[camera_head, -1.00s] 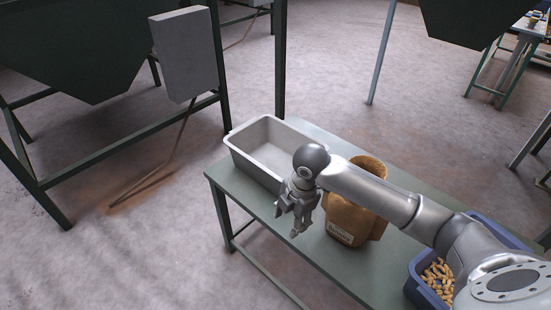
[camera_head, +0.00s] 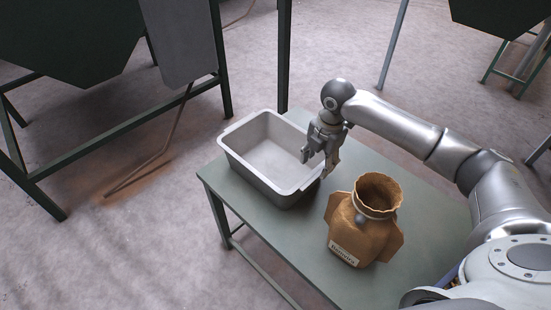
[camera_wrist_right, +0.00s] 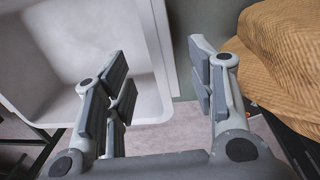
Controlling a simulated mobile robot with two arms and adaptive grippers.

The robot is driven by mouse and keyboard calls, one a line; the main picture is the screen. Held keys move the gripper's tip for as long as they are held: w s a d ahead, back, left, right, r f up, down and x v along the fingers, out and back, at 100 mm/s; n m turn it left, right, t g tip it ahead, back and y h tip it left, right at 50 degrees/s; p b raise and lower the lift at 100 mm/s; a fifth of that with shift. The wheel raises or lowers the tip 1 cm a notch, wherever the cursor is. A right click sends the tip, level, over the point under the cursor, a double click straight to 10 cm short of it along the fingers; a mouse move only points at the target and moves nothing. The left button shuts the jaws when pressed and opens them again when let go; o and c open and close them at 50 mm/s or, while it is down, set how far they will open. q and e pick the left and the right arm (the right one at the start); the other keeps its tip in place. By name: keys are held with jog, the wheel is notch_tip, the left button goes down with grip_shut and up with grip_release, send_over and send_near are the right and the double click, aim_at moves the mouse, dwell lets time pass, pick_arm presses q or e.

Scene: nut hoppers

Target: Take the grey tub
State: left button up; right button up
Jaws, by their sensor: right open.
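The grey tub (camera_head: 240,164) is an empty rectangular container with a flat rim, standing on the green table (camera_head: 285,232). My right gripper (camera_head: 318,165) is open at the tub's right end, its fingers pointing down near the rim. In the right wrist view the open gripper (camera_wrist_right: 165,85) shows one finger in front of the tub's inside (camera_wrist_right: 90,60) and the other beyond its right wall, over the gap beside the sack. I cannot tell how far the fingertips reach below the rim. My left gripper is not in view.
A brown sack (camera_head: 362,225) with an open top and a label stands just right of the tub; it also shows in the right wrist view (camera_wrist_right: 290,50). A dark green hopper frame (camera_head: 120,125) with a grey box (camera_head: 180,40) stands at the left. The table's front left is clear.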

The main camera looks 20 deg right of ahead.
aim_at(315, 173)
notch_tip(315, 173, down, 2)
jog(key=shift+w+f, duration=0.1)
jog(key=shift+f, duration=0.15)
notch_tip(315, 173, down, 4)
jog(key=shift+w+f, duration=0.15)
jog(key=shift+f, duration=0.15)
jog(key=c, duration=0.7)
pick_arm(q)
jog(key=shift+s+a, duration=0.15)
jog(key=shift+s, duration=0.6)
pick_arm(e)
grip_shut()
